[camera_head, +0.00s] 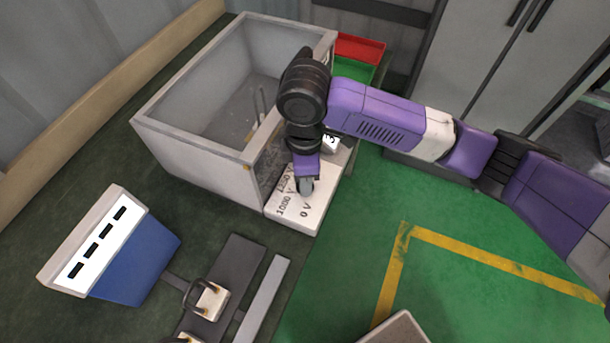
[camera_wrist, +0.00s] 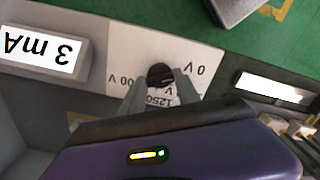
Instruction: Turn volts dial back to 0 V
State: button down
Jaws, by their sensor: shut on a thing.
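The volts dial (camera_wrist: 160,76) is a small dark round knob on a white panel (camera_wrist: 125,42) printed with voltage marks, among them 0 V, 1000 and 1250. In the wrist view my gripper (camera_wrist: 157,88) has its two grey fingers on either side of the dial, shut on it. In the head view my gripper (camera_head: 306,186) points down onto the white panel (camera_head: 316,213) and hides the dial. The "0 V" mark shows at the panel's front corner in the head view. Which mark the dial points to, I cannot tell.
A grey open-topped tank (camera_head: 190,150) stands directly behind the panel. A "3 mA" display (camera_wrist: 42,48) sits beside the dial. Red (camera_head: 358,48) and green trays are at the back. A blue meter box (camera_head: 135,260) and a switch (camera_head: 207,298) are at the front left.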

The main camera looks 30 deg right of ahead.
jog(key=shift+r+n, duration=0.1)
jog(key=shift+n, duration=0.3)
jog(key=c, duration=0.9)
grip_release()
jog(key=shift+r, duration=3.9)
jog(key=shift+s+f, duration=0.1)
